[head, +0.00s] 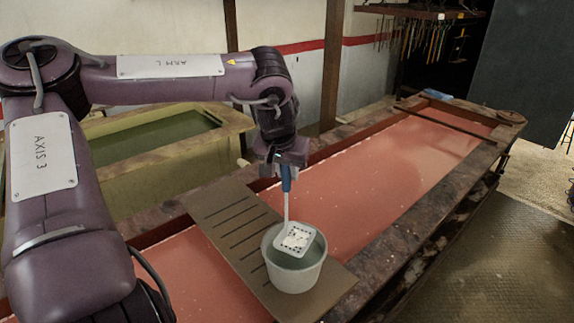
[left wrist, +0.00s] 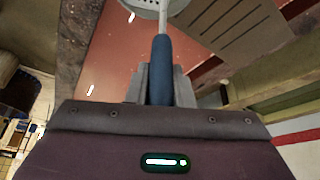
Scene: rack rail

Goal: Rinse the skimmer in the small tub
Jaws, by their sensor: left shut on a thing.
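The skimmer (head: 296,237) has a white, perforated, squarish head, a thin white shaft and a blue handle. My left gripper (head: 287,165) is shut on the blue handle and holds the skimmer upright with the head down. The head is over the mouth of the small tub (head: 295,277), a pale round tub holding greenish water. Whether the head touches the water I cannot tell. In the left wrist view the blue handle (left wrist: 161,65) sits between the fingers, and part of the head (left wrist: 148,5) shows at the top edge. My right gripper is not in view.
The small tub stands on a slotted brown board (head: 222,213) laid across a long trough of pink liquid (head: 390,170) with dark rims. A second trough with green liquid (head: 155,137) lies behind. A dark bar (head: 445,121) crosses the pink trough's far end.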

